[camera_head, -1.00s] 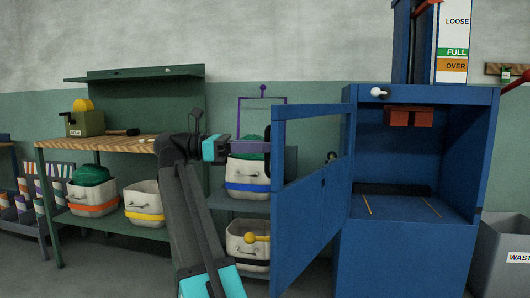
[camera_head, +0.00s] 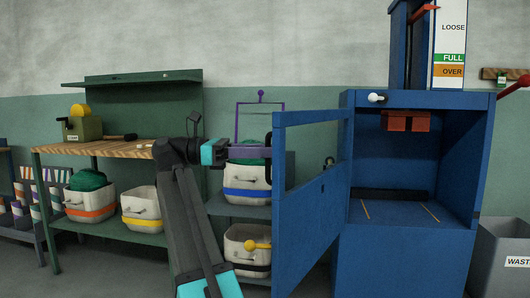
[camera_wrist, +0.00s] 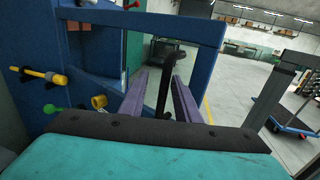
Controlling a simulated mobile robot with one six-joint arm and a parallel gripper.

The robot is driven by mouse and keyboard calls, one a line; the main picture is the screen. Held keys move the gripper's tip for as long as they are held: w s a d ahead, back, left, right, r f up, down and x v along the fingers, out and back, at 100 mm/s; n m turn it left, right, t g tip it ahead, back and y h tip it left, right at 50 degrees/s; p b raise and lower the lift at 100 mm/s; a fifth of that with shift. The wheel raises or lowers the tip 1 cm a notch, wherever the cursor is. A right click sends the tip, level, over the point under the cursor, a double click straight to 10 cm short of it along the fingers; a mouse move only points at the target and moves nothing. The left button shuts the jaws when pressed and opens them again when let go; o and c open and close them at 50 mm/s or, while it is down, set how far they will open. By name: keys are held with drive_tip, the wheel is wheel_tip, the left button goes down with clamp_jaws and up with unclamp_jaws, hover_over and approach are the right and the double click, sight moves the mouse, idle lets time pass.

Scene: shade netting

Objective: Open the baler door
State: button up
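The blue baler door (camera_head: 300,190) stands swung open on the left side of the blue baler (camera_head: 405,255), whose chamber shows empty. The door frame also fills the upper part of the wrist view (camera_wrist: 185,28). My gripper (camera_head: 268,151) is at the door's free edge. In the wrist view its two purple fingers (camera_wrist: 160,98) are spread on either side of the door's black handle (camera_wrist: 167,85), with a gap visible to the left of it. Contact between fingers and handle cannot be made out.
A green bench (camera_head: 95,148) and a shelf with several white bins (camera_head: 247,195) stand left of and behind the door. A grey waste bin (camera_head: 503,250) stands right of the baler. Open floor (camera_wrist: 225,105) shows beyond the door in the wrist view.

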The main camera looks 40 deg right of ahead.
sight(268, 137)
drive_tip(key=shift+s+a+r+p, duration=0.25)
drive_tip(key=shift+s+r+p, duration=0.15)
drive_tip(key=shift+r+p, duration=0.2)
drive_tip(key=shift+s+a+r+p, duration=0.25)
drive_tip(key=shift+s+r+p, duration=0.2)
drive_tip(key=shift+r+p, duration=0.15)
drive_tip(key=shift+s+a+r+p, duration=0.25)
drive_tip(key=shift+s+r+p, duration=0.15)
drive_tip(key=shift+r+p, duration=0.15)
drive_tip(key=s+a+b, duration=0.1)
drive_tip(key=s+a, duration=0.1)
drive_tip(key=s, duration=0.1)
drive_tip(key=s+a+b, duration=0.1)
drive_tip(key=s+a, duration=0.2)
drive_tip(key=s, duration=0.1)
drive_tip(key=s+a+r+b, duration=0.1)
drive_tip(key=s+a+b, duration=0.1)
drive_tip(key=s, duration=0.1)
drive_tip(key=shift+s+a, duration=0.3)
drive_tip(key=shift+a, duration=0.1)
